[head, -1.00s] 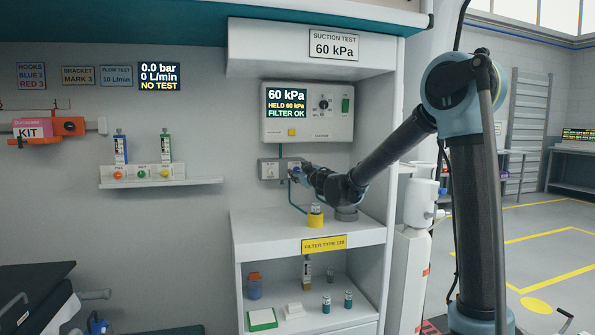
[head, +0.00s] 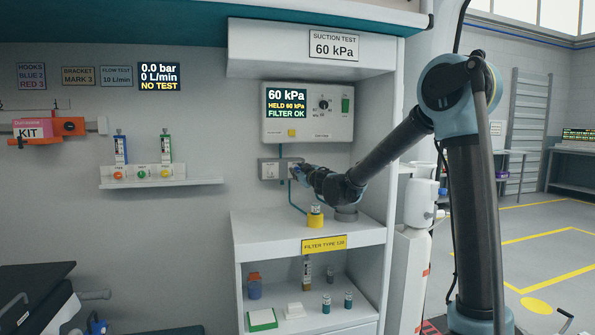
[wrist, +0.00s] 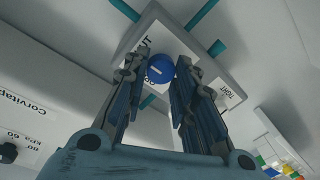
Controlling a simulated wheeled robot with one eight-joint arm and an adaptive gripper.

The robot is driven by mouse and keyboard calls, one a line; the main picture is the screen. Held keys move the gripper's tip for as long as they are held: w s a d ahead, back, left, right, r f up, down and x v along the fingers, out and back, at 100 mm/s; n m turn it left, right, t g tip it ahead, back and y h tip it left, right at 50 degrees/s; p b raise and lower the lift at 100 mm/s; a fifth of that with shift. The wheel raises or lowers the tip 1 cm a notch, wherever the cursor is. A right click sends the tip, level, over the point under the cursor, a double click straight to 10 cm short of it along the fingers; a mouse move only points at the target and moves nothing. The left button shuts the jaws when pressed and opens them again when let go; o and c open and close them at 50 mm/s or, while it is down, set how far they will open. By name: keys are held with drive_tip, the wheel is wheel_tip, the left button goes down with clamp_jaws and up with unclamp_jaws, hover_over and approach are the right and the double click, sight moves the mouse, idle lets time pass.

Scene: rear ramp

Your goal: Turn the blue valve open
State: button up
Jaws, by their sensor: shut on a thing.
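The blue valve (wrist: 161,68) is a small round knob with a pale line across its face, mounted on a white labelled plate (wrist: 205,38) with teal tubes. My gripper (wrist: 160,72) has its two fingertips on either side of the knob, shut on it. In the head view my gripper (head: 297,171) reaches the small grey box (head: 269,169) below the suction tester and mostly covers the valve there.
The suction tester (head: 307,112) above reads 60 kPa, HELD 60 kPa, FILTER OK. A yellow-based jar (head: 315,216) stands on the shelf (head: 268,236) below my gripper. A wall screen (head: 159,76) reads 0.0 bar, 0 L/min, NO TEST.

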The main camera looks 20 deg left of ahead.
drive_tip(key=n, duration=0.8)
drive_tip(key=n+h, duration=0.1)
drive_tip(key=n, duration=0.3)
drive_tip(key=shift+s+a+n, duration=0.15)
drive_tip(key=shift+a+n, duration=0.15)
drive_tip(key=shift+n+h, duration=0.4)
drive_tip(key=shift+n, duration=1.3)
drive_tip(key=shift+r, duration=0.1)
drive_tip(key=o, duration=1.1)
drive_tip(key=shift+c, duration=0.2)
drive_tip(key=shift+d, duration=0.15)
drive_tip(key=v, duration=1.2)
